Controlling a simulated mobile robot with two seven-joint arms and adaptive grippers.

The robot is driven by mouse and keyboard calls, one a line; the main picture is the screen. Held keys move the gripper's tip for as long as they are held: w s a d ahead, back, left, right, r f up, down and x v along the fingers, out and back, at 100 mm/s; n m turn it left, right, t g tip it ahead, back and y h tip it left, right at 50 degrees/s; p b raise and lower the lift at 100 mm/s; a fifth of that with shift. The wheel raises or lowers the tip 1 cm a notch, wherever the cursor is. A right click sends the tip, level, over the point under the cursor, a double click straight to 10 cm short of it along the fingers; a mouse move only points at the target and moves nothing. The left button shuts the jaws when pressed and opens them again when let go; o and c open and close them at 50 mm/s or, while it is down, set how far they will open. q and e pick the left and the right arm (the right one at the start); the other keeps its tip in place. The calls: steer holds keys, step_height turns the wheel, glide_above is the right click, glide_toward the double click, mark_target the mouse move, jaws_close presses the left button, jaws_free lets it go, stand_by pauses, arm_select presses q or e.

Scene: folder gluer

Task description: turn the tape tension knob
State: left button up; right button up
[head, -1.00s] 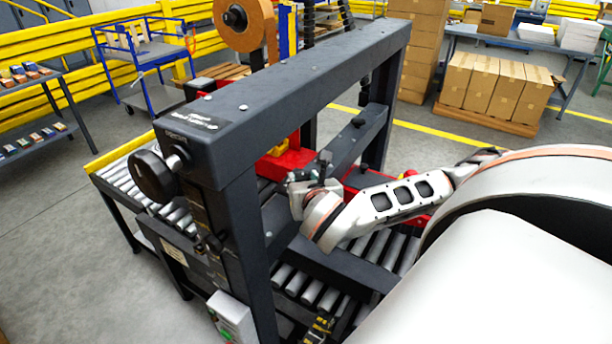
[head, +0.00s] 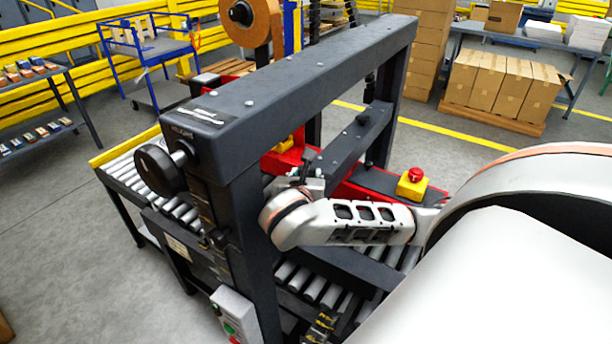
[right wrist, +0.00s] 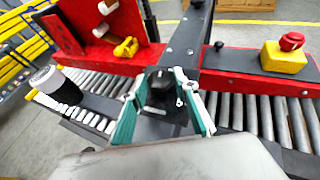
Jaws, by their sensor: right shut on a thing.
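The tape tension knob (right wrist: 160,86) is a small black knob, seen from above in the right wrist view. My right gripper (right wrist: 162,95) has its two green-padded fingers on either side of it and is shut on it. In the head view my right gripper (head: 303,182) is inside the dark machine frame (head: 290,85), under its top beam, and the knob itself is hidden there. My left gripper is not in view.
Roller conveyors (head: 160,190) run under the frame. A big black handwheel (head: 160,170) sits at the frame's left end. A tape roll (head: 252,22) stands behind.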

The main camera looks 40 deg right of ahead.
steer(key=shift+f, duration=0.1)
steer(key=o, duration=1.1)
steer(key=shift+d+n+t, duration=0.1)
steer(key=shift+n+t, duration=0.2)
